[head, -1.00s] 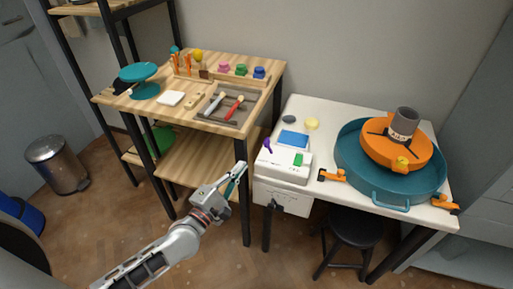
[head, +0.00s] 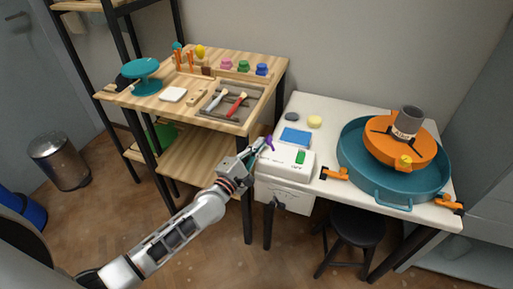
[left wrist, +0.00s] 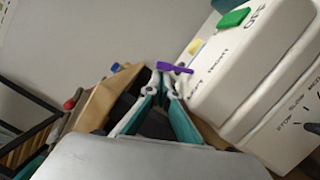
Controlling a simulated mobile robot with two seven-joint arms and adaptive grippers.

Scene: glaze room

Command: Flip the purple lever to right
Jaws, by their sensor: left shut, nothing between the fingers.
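The purple lever (head: 270,142) sits at the left end of the white control box (head: 288,174). In the left wrist view the lever (left wrist: 175,68) lies just past my fingertips and a little right of them, on the edge of the white box (left wrist: 235,80). My left gripper (head: 265,146) is shut and empty at the left side of the lever. In the left wrist view its teal-padded fingers (left wrist: 164,84) converge at the tips. I cannot tell whether the tips touch the lever. My right gripper is not in view.
A green switch (head: 300,157) is on the box top. A blue pad (head: 295,138) and a yellow sponge (head: 315,122) lie behind the box. A teal basin (head: 360,180) with an orange wheel (head: 400,152) stands right. The wooden table (head: 268,72) is left.

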